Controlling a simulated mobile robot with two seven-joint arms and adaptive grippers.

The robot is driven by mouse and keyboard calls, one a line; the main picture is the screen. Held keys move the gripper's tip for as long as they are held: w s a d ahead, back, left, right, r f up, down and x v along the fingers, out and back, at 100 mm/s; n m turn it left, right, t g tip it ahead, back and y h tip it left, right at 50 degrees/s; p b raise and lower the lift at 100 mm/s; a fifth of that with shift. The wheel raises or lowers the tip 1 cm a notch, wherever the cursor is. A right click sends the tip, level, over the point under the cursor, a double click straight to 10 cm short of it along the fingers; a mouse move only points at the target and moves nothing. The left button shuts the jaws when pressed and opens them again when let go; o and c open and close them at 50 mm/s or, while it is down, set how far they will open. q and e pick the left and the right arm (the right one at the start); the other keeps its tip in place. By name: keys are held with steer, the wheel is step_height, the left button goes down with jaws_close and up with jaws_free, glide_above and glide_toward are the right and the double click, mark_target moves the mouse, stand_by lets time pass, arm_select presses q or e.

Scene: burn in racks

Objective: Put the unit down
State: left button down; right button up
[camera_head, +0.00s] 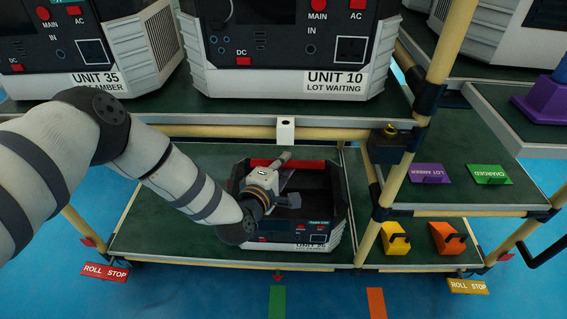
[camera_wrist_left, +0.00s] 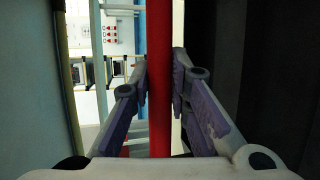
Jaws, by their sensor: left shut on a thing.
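The unit (camera_head: 337,215), a black and white box with a red handle (camera_head: 315,164), is at the lower shelf (camera_head: 150,225) of the rack. Its label is partly legible at the bottom front. My left gripper (camera_head: 284,160) is shut on the red handle. In the left wrist view the handle (camera_wrist_left: 160,120) runs upright between the two fingers. My left arm hides part of the unit's left and front. The unit looks roughly level, at the shelf's front; I cannot tell whether its base touches the shelf. My right gripper is out of view.
Unit 35 (camera_head: 90,60) and Unit 10 (camera_head: 290,55) stand on the shelf above. Lower shelf room is free to the left. A tan post (camera_head: 367,245) stands close on the right, with yellow (camera_head: 395,243) and orange (camera_head: 447,238) blocks beyond it. Roll stop tags hang at the front corners.

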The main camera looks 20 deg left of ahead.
arm_select(q)
steer(key=c, duration=1.5)
jaws_free()
